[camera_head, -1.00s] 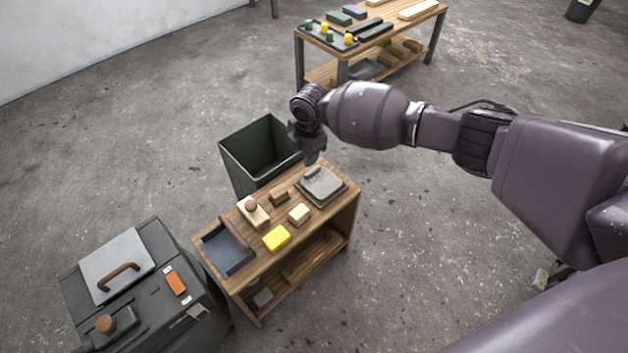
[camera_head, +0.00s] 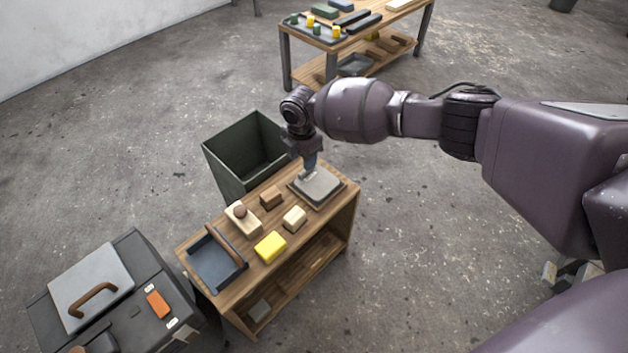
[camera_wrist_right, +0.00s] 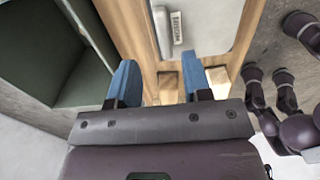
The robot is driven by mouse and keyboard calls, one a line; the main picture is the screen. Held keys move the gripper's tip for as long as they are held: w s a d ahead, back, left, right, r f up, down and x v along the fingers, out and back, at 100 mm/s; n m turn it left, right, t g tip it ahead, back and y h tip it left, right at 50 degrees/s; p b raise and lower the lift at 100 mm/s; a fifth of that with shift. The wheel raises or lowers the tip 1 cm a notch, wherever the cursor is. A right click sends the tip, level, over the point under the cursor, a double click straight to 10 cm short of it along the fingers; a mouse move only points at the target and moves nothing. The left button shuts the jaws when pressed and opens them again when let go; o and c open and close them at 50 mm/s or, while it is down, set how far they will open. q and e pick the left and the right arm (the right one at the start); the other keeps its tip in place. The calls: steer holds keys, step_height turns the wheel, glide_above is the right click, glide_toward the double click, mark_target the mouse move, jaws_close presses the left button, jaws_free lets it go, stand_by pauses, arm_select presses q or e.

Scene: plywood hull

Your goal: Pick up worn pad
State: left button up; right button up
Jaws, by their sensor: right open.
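A grey slab (camera_head: 318,186) with a raised rim lies at the far right end of the small wooden table. A small pale grey block with dark lettering (camera_wrist_right: 177,28) lies on it, close to one edge, in the right wrist view; I cannot tell for certain that this is the worn pad. My right gripper (camera_head: 309,172) points down over the slab's back-left edge and partly hides it. Its two blue fingers (camera_wrist_right: 159,82) are apart with nothing between them in the wrist view. My left gripper is not in view.
The wooden table (camera_head: 228,296) also holds a yellow block (camera_head: 270,247), a cream block (camera_head: 294,219), a brown block (camera_head: 271,197), a knobbed wooden block (camera_head: 241,218) and a blue-grey tray (camera_head: 214,263). A dark green bin (camera_head: 226,162) stands close behind.

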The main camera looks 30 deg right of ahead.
mark_target(317, 180)
steer(key=f, duration=0.1)
steer(key=f+b, duration=0.1)
steer(key=f, duration=0.2)
steer(key=shift+s+d+f, duration=0.1)
steer(key=shift+s+d, duration=0.15)
steer(key=shift+s, duration=0.15)
steer(key=shift+w+f+b, duration=0.1)
steer(key=shift+f+b, duration=0.2)
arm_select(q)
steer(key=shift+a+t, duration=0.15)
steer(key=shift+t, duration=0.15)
arm_select(e)
steer(key=shift+r, duration=0.1)
steer(key=shift+c, duration=0.3)
jaws_close()
steer(key=shift+r, duration=0.1)
